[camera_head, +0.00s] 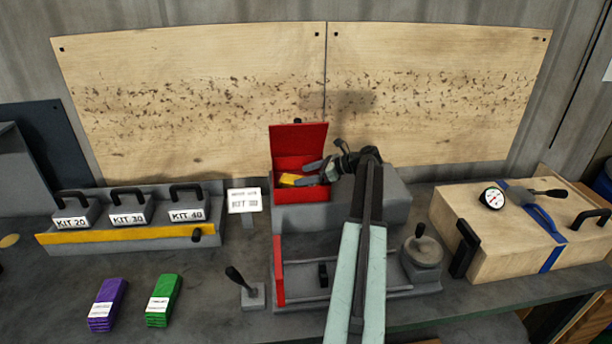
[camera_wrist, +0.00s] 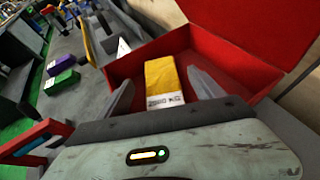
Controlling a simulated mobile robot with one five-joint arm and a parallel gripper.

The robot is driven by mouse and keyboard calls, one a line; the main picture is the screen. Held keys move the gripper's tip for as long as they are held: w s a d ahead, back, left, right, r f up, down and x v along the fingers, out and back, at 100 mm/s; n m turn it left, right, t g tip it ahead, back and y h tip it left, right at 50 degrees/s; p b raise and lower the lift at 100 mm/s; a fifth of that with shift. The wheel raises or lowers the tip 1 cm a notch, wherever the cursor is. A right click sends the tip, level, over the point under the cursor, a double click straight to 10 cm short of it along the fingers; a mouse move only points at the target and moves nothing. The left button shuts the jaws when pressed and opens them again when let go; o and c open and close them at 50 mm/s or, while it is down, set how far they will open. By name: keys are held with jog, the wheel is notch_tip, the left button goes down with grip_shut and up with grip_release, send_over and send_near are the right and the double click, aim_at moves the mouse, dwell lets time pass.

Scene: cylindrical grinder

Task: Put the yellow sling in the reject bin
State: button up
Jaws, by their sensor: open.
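The yellow sling (camera_head: 290,179) lies inside an open red box (camera_head: 301,143) with its lid up, at the middle of the bench. In the wrist view the sling (camera_wrist: 163,76) is a folded yellow bundle with a white weight label at its near end. My gripper (camera_head: 312,174) reaches into the red box from the right. Its two fingers (camera_wrist: 166,88) are open on either side of the sling, with a visible gap on both sides. No box or bin in view carries a readable reject label, so I cannot tell which is the reject bin.
Purple (camera_head: 107,304) and green slings (camera_head: 163,300) lie at the front left. Kit boxes (camera_head: 128,209) stand behind a yellow-fronted rack (camera_head: 130,235). A sign (camera_head: 244,201) stands left of the red box. A wooden case (camera_head: 515,240) fills the right. A blue-rimmed bin (camera_head: 605,181) shows at the right edge.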

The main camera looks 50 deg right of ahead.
jog(key=shift+s+d+r+p, duration=0.1)
jog(key=shift+s+r+p, duration=0.1)
jog(key=shift+r+p, duration=0.35)
jog(key=shift+s+d+r+p, duration=0.1)
jog(key=shift+s+r+p, duration=0.05)
jog(key=shift+r+p, duration=0.3)
jog(key=p+v, duration=0.4)
jog(key=v, duration=0.7)
jog(key=shift+f, duration=0.25)
